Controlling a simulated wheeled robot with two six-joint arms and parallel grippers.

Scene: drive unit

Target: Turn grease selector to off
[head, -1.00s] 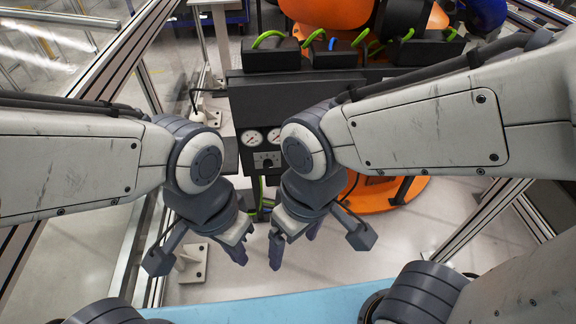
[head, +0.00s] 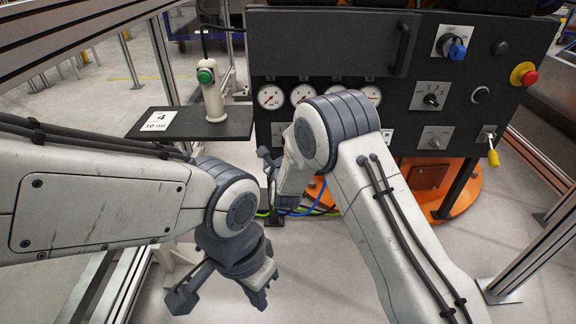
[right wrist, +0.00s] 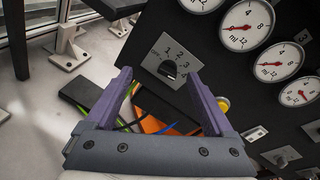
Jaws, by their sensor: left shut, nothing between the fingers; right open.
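The black control panel (head: 310,50) fills the back of the head view and carries several selectors. One knob plate (head: 432,97) has numbers, and another grey plate (head: 436,139) sits below it. I cannot read which is the grease selector. In the right wrist view a plate numbered 1 to 4 with a black knob (right wrist: 170,68) lies ahead, in line with the gap between my fingers. My right gripper (right wrist: 160,76) is open and empty, apparently short of the plate; in the head view its arm partly hides the panel's lower left. My left gripper (head: 262,292) is shut and empty, low above the floor.
Gauges (head: 271,97) line the panel's middle. A blue OFF/ON switch (head: 456,47), a red emergency button (head: 524,74) and a yellow-handled lever (head: 492,155) are at right. A shelf (head: 190,124) with a green-topped button post (head: 208,90) juts out at left. Cables hang below.

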